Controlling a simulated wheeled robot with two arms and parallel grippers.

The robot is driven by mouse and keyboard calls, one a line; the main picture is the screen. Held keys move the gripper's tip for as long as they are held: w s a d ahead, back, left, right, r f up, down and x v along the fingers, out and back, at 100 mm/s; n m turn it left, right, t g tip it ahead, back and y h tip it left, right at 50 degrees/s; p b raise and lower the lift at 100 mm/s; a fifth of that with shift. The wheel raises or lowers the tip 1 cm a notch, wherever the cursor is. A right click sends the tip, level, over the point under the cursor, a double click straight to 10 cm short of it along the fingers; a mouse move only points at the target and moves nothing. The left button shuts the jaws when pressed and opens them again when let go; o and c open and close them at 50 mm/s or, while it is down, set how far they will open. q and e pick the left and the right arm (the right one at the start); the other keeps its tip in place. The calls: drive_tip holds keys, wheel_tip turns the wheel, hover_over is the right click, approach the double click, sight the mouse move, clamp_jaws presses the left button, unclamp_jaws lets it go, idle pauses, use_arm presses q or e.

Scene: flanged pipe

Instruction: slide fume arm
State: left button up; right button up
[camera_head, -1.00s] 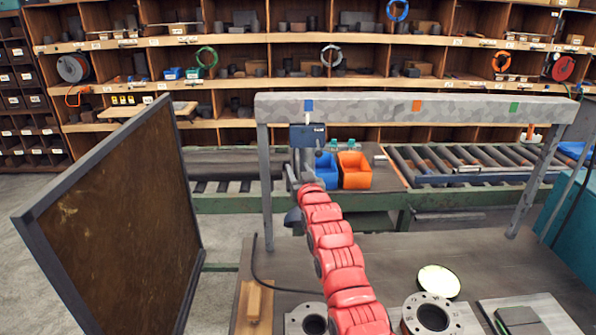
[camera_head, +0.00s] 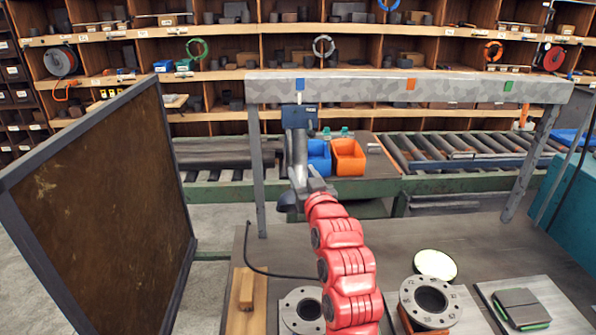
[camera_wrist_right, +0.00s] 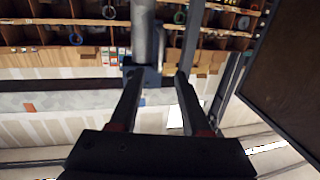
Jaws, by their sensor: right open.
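The fume arm is a grey upright tube (camera_head: 298,155) hanging from a dark blue carriage (camera_head: 299,116) on the overhead rail. The carriage sits under the blue mark (camera_head: 299,84), at the rail's left end. My right gripper (camera_head: 310,186) is open at the lower part of the tube. In the right wrist view the tube (camera_wrist_right: 143,35) and a dark blue collar (camera_wrist_right: 150,76) show at the open fingertips (camera_wrist_right: 157,80). I cannot tell whether the fingers touch it. A dark hood (camera_head: 289,201) shows below, partly hidden. My left gripper is out of view.
The speckled rail (camera_head: 450,88) also bears orange (camera_head: 410,84) and green marks (camera_head: 508,85). Flanged pipes (camera_head: 430,298) and a dark block (camera_head: 520,308) stand on the bench. A brown framed screen (camera_head: 100,200) stands at left. The rail right of the carriage looks clear.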

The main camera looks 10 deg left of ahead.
drive_tip(key=shift+b+v, duration=0.65)
drive_tip(key=shift+v, duration=1.95)
